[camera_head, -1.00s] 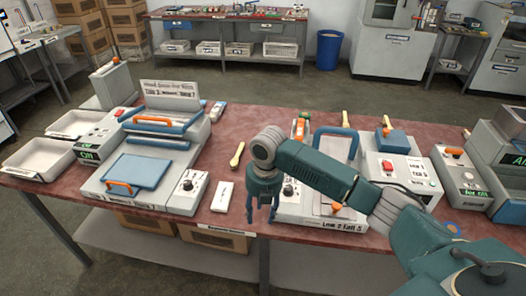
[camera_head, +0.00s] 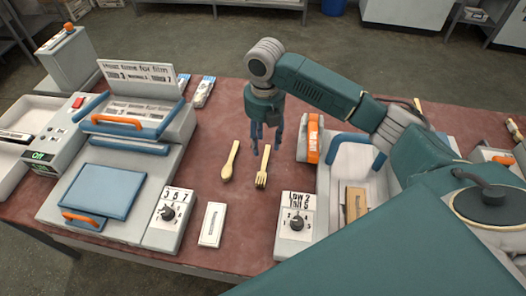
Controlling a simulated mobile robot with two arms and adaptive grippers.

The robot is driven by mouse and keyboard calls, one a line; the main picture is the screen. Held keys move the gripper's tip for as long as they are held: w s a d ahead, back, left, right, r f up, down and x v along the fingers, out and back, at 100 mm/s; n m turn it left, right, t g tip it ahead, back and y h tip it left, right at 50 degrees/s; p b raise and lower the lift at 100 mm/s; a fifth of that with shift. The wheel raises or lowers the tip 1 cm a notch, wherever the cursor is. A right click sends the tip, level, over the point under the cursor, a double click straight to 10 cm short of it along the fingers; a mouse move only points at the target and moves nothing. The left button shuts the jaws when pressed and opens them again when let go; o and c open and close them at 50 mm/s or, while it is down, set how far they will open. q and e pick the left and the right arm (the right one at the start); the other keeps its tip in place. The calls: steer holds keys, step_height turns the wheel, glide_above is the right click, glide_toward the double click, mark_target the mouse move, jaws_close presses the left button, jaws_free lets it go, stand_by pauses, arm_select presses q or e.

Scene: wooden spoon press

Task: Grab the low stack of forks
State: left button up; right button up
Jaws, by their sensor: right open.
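The pale wooden fork stack (camera_head: 262,167) lies on the red table, its tines toward the front. From above I cannot tell how many forks are in it. My right gripper (camera_head: 266,150) is open and empty, pointing down over the handle end of the forks. Its fingers appear above the table, though the height gap is hard to judge. A wooden spoon (camera_head: 230,161) lies just left of the forks, apart from them. My left gripper is not in view.
A press with a blue plate (camera_head: 103,190) and a dial box (camera_head: 168,219) stands left. Another dial box (camera_head: 296,222) is front right of the forks. An orange and white device (camera_head: 312,139) stands close right. A white label block (camera_head: 212,224) lies in front.

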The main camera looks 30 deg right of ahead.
steer(key=p, duration=0.1)
glide_above(263, 163)
steer(key=f, duration=0.5)
steer(key=shift+d, duration=0.2)
steer(key=f, duration=0.1)
steer(key=f+p, duration=0.1)
steer(key=f, duration=0.2)
steer(key=shift+a+f+p, duration=0.15)
steer(key=shift+a+p, duration=0.1)
steer(key=shift+p, duration=0.1)
steer(key=shift+f, duration=0.65)
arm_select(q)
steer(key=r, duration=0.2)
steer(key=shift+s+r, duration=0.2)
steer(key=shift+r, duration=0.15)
arm_select(e)
steer(key=shift+w, duration=0.1)
steer(key=c, duration=1.1)
